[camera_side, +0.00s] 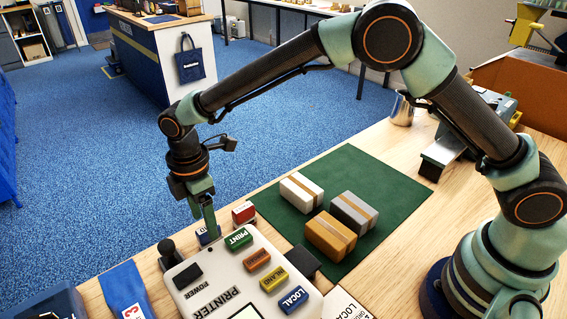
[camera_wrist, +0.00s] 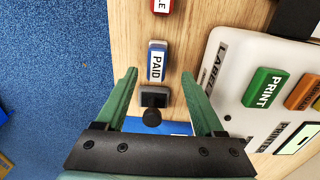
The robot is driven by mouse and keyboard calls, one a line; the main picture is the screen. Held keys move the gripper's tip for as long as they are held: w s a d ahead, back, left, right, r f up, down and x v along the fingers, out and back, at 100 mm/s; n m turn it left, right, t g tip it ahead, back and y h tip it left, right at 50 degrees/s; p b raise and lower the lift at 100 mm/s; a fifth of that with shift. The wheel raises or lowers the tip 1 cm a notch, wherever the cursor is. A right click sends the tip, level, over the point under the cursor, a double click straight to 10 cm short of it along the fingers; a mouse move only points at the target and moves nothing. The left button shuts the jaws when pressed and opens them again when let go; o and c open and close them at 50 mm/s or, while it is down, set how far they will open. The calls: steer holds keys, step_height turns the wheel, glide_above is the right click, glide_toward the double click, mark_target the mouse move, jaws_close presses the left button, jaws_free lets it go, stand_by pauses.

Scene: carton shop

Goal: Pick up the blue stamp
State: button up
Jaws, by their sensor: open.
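In the side view the blue stamp (camera_side: 205,238) shows only partly, behind my fingers. My gripper (camera_wrist: 158,73) is open, with its green fingers on either side of the stamp in the picture and nothing held. In the side view my gripper (camera_side: 211,232) points down at the stamp. I cannot tell how far the tips are above the bench.
A dark knobbed object (camera_wrist: 152,98) stands close to the stamp. A red block (camera_side: 243,213) sits on its other side. The label printer (camera_side: 214,262) with coloured keys is beside them. A green mat (camera_side: 365,175) holds three small boxes. The bench edge is near.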

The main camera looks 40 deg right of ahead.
steer(key=shift+w+d+f, duration=0.1)
steer(key=shift+w+f, duration=0.05)
steer(key=shift+f, duration=1.2)
steer(key=shift+w+d+f, duration=0.1)
steer(key=shift+f, duration=1.2)
jaws_close()
